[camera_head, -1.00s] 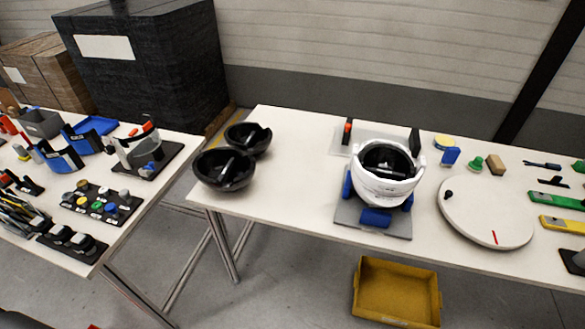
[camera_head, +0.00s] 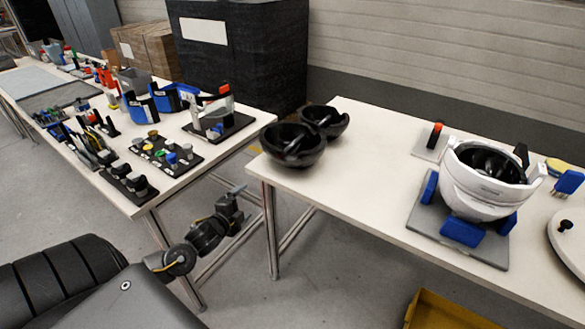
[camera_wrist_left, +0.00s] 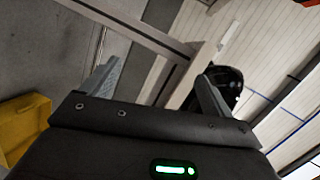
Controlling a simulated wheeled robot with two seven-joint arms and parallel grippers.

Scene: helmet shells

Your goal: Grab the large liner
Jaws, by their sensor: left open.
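Two black bowl-shaped liners sit at the left end of the right-hand table, open side up, each with a bar across its inside. The nearer, larger-looking liner (camera_head: 291,151) is at the table's front left; the smaller-looking liner (camera_head: 326,121) is just behind it. My left gripper (camera_head: 234,194) is low in front of the gap between the tables, left of and below the liners, touching nothing. In the left wrist view its fingers (camera_wrist_left: 155,85) are spread and empty. A dark rounded thing, likely a liner, shows behind the right finger. My right gripper is out of view.
The right-hand table edge (camera_head: 345,218) and its metal legs stand near my left gripper. A white helmet shell (camera_head: 482,190) sits in a grey and blue fixture. The left table holds tools and small parts. A yellow bin (camera_head: 440,312) is on the floor.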

